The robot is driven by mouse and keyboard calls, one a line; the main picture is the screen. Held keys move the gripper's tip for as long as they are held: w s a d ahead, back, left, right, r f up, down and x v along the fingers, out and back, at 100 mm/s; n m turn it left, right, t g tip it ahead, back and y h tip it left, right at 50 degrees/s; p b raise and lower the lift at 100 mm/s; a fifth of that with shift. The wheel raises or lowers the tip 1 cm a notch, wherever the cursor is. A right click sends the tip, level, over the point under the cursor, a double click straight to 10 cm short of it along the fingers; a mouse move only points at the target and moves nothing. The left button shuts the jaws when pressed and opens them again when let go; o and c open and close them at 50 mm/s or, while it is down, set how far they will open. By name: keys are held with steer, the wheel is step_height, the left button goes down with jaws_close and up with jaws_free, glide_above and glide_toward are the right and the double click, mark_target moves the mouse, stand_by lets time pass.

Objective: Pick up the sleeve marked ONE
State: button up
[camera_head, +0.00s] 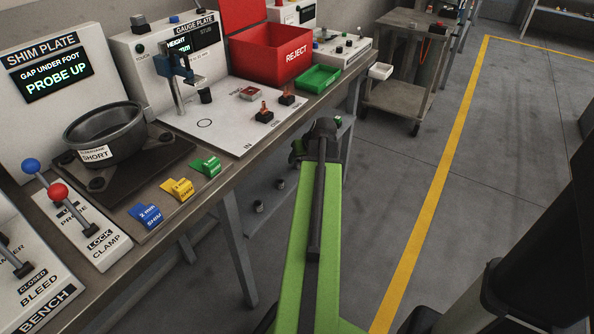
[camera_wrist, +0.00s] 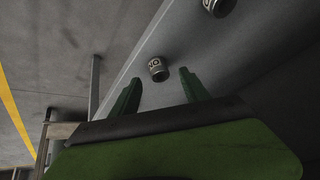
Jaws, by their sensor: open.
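In the wrist view my gripper (camera_wrist: 160,76) is open, with its green fingers spread and nothing held. A small dark sleeve (camera_wrist: 158,69) with a pale lettered band stands beyond the fingertips, in line with the gap between them and apart from both. I cannot read its marking for sure; an O shows. A second sleeve (camera_wrist: 219,7) is cut off by the top edge, its marking also unclear. In the head view small dark sleeves show below the bench, one here (camera_head: 258,207) and one farther back (camera_head: 279,185). My gripper there is mostly hidden behind my arm.
The sleeves stand on a grey surface (camera_wrist: 215,60) under the bench (camera_head: 165,225). A bench leg (camera_head: 238,250) stands left of my arm. A cart (camera_head: 400,75) stands beyond. The floor (camera_head: 480,190) right of my arm is clear, with a yellow line.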

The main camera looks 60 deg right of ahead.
steer(key=b+x, duration=0.1)
steer(key=x, duration=0.1)
steer(key=shift+w+d+f, duration=0.1)
steer(key=shift+f, duration=0.15)
steer(key=shift+r, duration=0.15)
jaws_close()
steer(key=shift+r+p, duration=0.1)
steer(key=shift+p, duration=0.25)
steer(key=shift+r+p, duration=0.3)
steer(key=s, duration=1.8)
steer(key=shift+r+p, duration=0.35)
